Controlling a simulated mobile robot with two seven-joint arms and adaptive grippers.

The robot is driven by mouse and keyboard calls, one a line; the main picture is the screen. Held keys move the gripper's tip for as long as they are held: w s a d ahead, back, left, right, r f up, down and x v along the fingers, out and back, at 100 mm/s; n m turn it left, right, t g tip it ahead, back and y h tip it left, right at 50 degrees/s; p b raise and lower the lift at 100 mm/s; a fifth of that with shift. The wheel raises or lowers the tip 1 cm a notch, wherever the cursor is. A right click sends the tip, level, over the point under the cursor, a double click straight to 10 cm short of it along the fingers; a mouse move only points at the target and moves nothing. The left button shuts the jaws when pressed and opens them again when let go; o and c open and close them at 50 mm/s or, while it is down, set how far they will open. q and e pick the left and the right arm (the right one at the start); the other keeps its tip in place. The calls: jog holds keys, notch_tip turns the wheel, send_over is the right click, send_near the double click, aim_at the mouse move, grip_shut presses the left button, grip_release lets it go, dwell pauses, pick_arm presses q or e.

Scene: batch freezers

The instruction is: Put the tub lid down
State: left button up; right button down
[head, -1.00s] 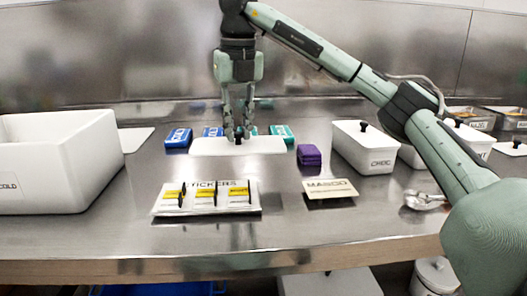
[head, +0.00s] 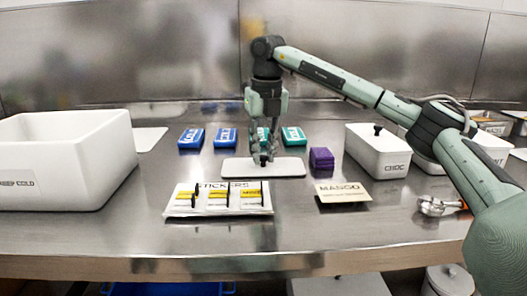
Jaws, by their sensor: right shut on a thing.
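The white tub lid (head: 291,168) is flat and level at the middle of the steel counter, behind the sticker tray. My right gripper (head: 263,160) points straight down over the lid's middle and is shut on its small dark knob, which the fingers mostly hide. The lid looks to be at or very near the counter top; I cannot tell whether it touches. My left gripper is not in view.
Blue packs (head: 225,138) and teal packs (head: 293,136) lie behind the lid. Purple blocks (head: 321,158) are close on its right. In front are the sticker tray (head: 218,210) and the MANGO card (head: 342,193). A lidded CHOC tub (head: 378,155) stands right, a big white COLD bin (head: 75,160) left.

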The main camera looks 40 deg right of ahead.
jog(key=shift+f, duration=0.2)
jog(key=c, duration=1.4)
grip_release()
jog(key=shift+r, duration=0.1)
